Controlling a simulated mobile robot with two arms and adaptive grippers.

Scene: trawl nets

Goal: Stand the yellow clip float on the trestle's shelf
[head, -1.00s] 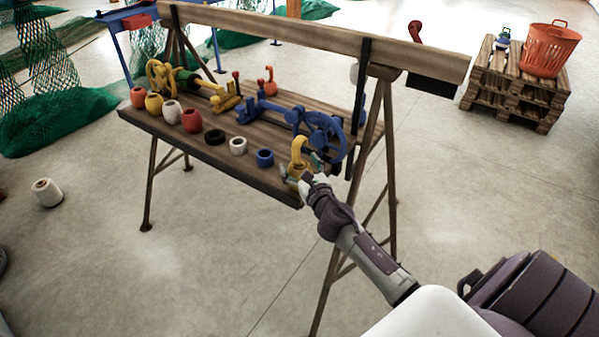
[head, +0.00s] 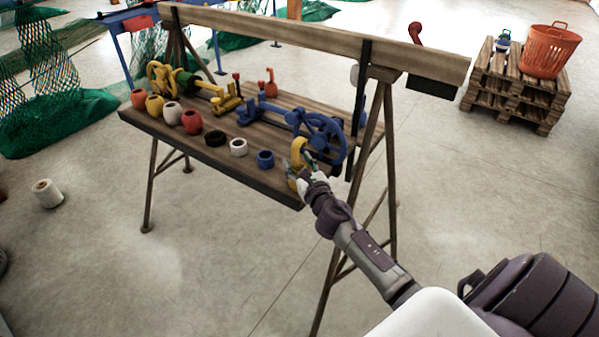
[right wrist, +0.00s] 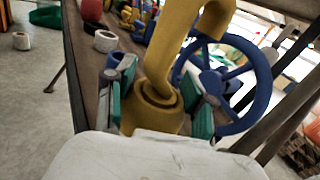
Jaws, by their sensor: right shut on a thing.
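The yellow clip float (head: 298,152) is at the near right end of the trestle's wooden shelf (head: 255,165). It looks upright, with its hook on top. My right gripper (head: 302,174) is shut on its round body. In the right wrist view the float (right wrist: 160,105) stands between the two green-padded fingers (right wrist: 160,108). Its underside is hidden, so I cannot tell whether it touches the shelf. My left gripper is not in view.
A blue handwheel (head: 326,138) stands close behind the float. A blue ring (head: 265,159), white ring (head: 238,147) and black ring (head: 215,138) line the front edge to the left. The trestle's beam (head: 300,37) runs above the shelf.

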